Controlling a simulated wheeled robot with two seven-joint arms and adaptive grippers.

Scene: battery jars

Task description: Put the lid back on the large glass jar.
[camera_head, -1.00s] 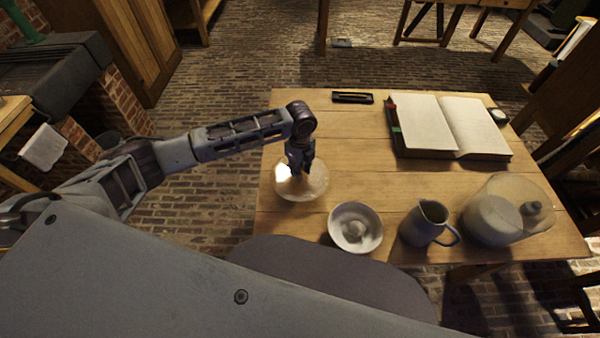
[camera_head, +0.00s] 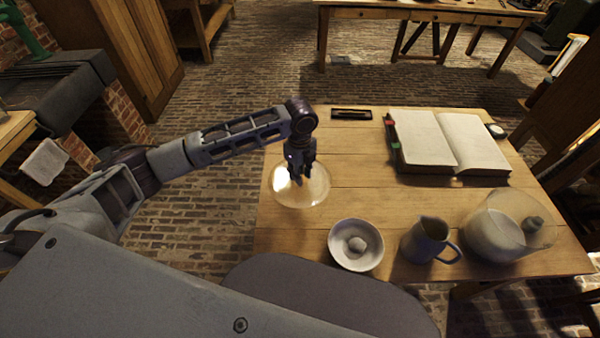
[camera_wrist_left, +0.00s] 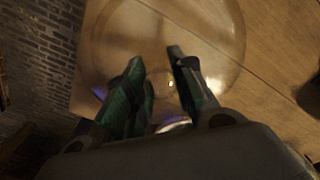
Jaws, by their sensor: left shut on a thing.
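The lid (camera_head: 316,194) is a clear round glass disc at the left side of the wooden table in the head view. My left gripper (camera_head: 300,178) is above its middle, pointing down, and shut on it, apparently at the knob. In the left wrist view the lid (camera_wrist_left: 215,30) spreads beyond the fingers (camera_wrist_left: 168,95); the grip itself is partly hidden. I cannot tell exactly how high the lid is above the table. The large glass jar (camera_head: 527,213) stands at the table's right end, wide and clear, with pale contents and a dark piece. My right gripper is not in view.
A white bowl (camera_head: 343,262) with a pale lump and a grey-blue pitcher (camera_head: 424,241) stand along the near edge, between lid and jar. An open book (camera_head: 470,142) and a small dark tray (camera_head: 351,114) lie at the back. The table's middle (camera_head: 365,190) is clear.

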